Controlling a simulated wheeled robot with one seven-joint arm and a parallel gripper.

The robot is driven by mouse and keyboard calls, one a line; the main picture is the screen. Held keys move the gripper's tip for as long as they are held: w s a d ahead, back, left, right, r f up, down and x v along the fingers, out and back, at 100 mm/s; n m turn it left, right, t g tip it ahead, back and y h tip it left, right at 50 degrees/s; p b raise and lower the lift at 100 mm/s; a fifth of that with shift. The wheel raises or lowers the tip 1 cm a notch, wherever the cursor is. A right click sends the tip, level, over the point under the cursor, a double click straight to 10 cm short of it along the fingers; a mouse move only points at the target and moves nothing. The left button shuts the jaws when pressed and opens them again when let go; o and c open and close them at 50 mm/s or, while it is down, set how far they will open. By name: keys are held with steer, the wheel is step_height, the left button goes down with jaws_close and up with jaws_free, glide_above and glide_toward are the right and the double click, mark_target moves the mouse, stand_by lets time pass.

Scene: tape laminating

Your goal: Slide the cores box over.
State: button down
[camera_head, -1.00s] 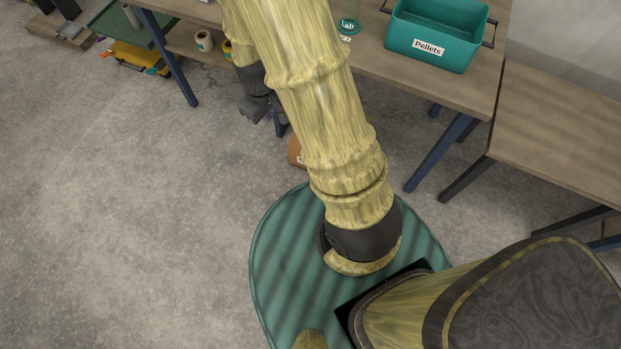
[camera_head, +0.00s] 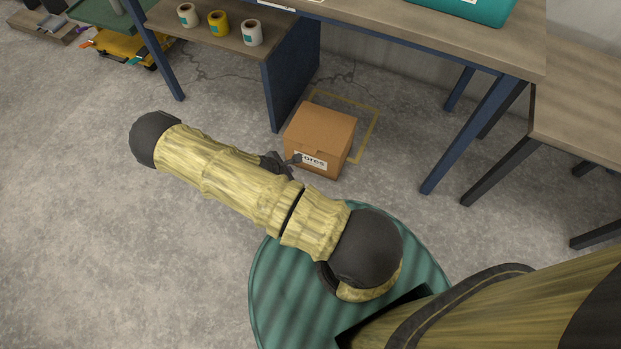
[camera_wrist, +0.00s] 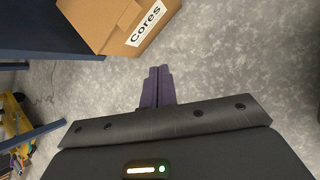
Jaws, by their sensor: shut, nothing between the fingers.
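The cores box (camera_head: 322,133) is a brown cardboard carton with a white label. It stands on the concrete floor under the workbench, by a yellow outline (camera_head: 371,128) marked on the floor behind and to its right. In the wrist view the box (camera_wrist: 105,22) is at the top left, its "Cores" label readable. My gripper (camera_head: 296,159) is low at the front left of the box, partly hidden behind my arm. In the wrist view my gripper's purple fingers (camera_wrist: 158,72) are together and empty, with a gap of floor before the box. Contact is not visible.
A blue panel (camera_head: 291,75) under the bench stands left of the box. A shelf (camera_head: 228,38) holds three tape rolls. Blue table legs (camera_head: 470,135) stand to the right. Open floor (camera_head: 80,230) lies to the left.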

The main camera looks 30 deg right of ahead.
steer(key=d+f+n+t+h+b, duration=0.1)
steer(key=d+f+n+b, duration=0.3)
steer(key=f, duration=1.2)
steer(key=n+t+b, duration=0.1)
steer(key=n+b, duration=0.2)
steer(key=shift+w+t, duration=0.2)
steer(key=shift+t, duration=0.1)
steer(key=shift+b, duration=0.3)
steer(key=b, duration=0.5)
glide_toward(313, 168)
steer(key=f, duration=0.4)
steer(key=shift+s+a, duration=0.15)
steer(key=shift+s, duration=0.1)
steer(key=shift+w+d+f+b, duration=0.25)
steer(key=shift+w+d+b, duration=0.8)
steer(key=shift+d, duration=0.2)
steer(key=shift+w+d+r, duration=0.2)
steer(key=shift+w+d, duration=0.2)
steer(key=shift+d, duration=0.05)
steer(key=shift+w, duration=0.15)
